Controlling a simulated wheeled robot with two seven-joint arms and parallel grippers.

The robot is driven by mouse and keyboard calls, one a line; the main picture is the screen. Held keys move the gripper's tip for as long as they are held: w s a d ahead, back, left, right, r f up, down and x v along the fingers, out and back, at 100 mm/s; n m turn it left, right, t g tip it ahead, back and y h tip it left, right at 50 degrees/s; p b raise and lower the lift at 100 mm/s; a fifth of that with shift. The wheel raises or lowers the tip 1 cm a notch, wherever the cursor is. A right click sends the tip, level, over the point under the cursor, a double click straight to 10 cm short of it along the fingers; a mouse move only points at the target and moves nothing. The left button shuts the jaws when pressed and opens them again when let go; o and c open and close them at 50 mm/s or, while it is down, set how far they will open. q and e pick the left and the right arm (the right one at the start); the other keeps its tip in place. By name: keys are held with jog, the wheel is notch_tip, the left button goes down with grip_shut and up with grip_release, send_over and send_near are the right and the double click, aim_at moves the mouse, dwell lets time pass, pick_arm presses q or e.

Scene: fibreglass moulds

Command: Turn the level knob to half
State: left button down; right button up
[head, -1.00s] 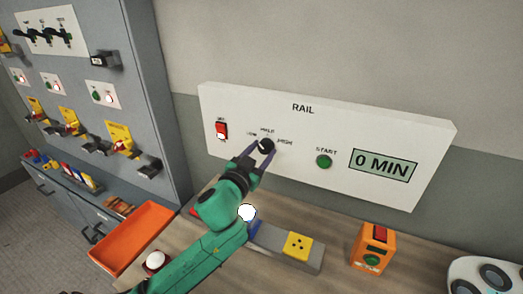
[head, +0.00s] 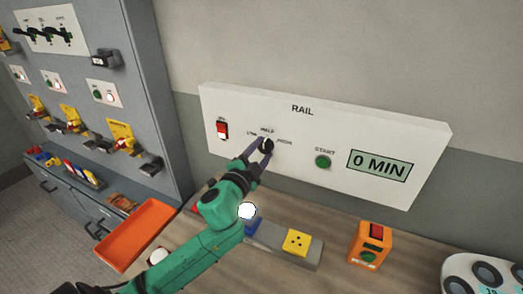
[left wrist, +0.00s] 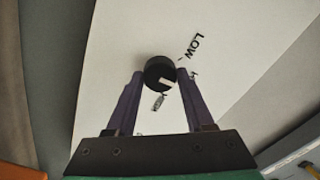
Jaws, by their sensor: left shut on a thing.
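The level knob (head: 267,145) is a small round black dial on the white RAIL panel (head: 235,105), with LOW, HALF and HIGH printed around it. In the left wrist view the knob (left wrist: 158,72) shows a white mark at its lower right; I cannot tell exactly which label it lines up with. My left gripper (head: 263,148) is shut on the knob, its two purple fingers on either side of it. In the left wrist view a finger partly hides the HALF label. My right gripper is not in view.
On the panel are a red switch (head: 222,130), a green START button (head: 323,161) and a display (head: 379,165) reading 0 MIN. Below stand an orange tray (head: 128,258), a yellow socket block (head: 297,242) and an orange box (head: 370,244). A grey cabinet is at left.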

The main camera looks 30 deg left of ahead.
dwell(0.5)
pick_arm(q)
jog(key=shift+c, duration=1.4)
grip_release()
jog(key=shift+s+f, duration=0.2)
jog(key=shift+s, duration=0.3)
jog(key=s+p, duration=0.1)
jog(key=s, duration=1.2)
jog(key=shift+s+d+r, duration=0.2)
jog(key=shift+s+d, duration=0.1)
jog(key=shift+d, duration=0.15)
